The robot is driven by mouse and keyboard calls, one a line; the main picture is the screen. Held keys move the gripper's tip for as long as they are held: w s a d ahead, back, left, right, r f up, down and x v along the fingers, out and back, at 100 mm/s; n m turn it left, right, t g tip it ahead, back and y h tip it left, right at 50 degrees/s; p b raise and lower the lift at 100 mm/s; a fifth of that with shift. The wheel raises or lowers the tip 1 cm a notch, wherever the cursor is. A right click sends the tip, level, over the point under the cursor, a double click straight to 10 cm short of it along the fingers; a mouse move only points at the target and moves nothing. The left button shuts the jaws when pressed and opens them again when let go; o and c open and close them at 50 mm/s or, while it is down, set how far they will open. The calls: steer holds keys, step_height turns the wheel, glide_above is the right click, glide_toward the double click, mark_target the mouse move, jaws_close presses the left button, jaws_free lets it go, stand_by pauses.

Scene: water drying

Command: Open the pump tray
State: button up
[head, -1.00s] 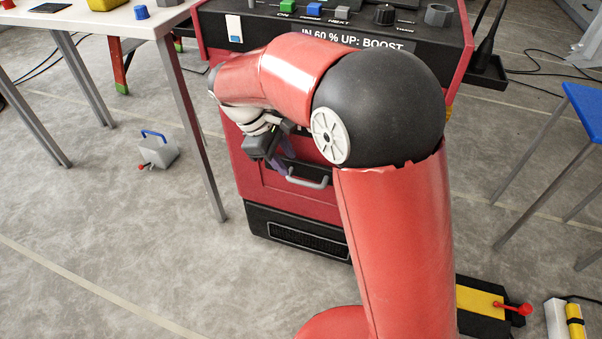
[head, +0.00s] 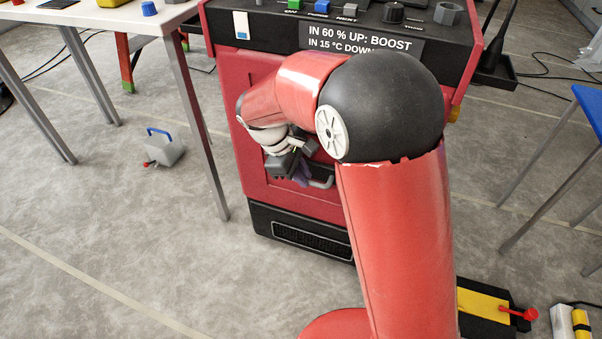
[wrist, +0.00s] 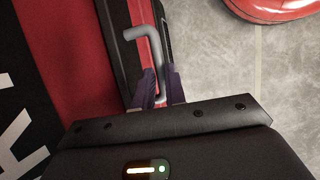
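The red machine (head: 262,178) stands in front of me. The pump tray appears to be its lower red front, which looks closed, with a grey bar handle (head: 322,180) partly hidden by my gripper. In the wrist view the handle (wrist: 155,45) runs down between the two dark purple fingers. My gripper (head: 301,174) is at the handle, its fingers (wrist: 160,84) open one on each side of the bar with a narrow gap. Whether either finger touches the bar cannot be told.
A blue stool (head: 590,100) is at the right. A black and yellow floor unit (head: 485,305) lies at lower right. Floor before the machine's left side is clear.

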jaws_close()
steer(key=s+a, duration=0.5)
steer(key=s, duration=0.9)
steer(key=shift+a, duration=0.1)
steer(key=o, duration=0.7)
jaws_free()
steer(key=shift+c, duration=0.2)
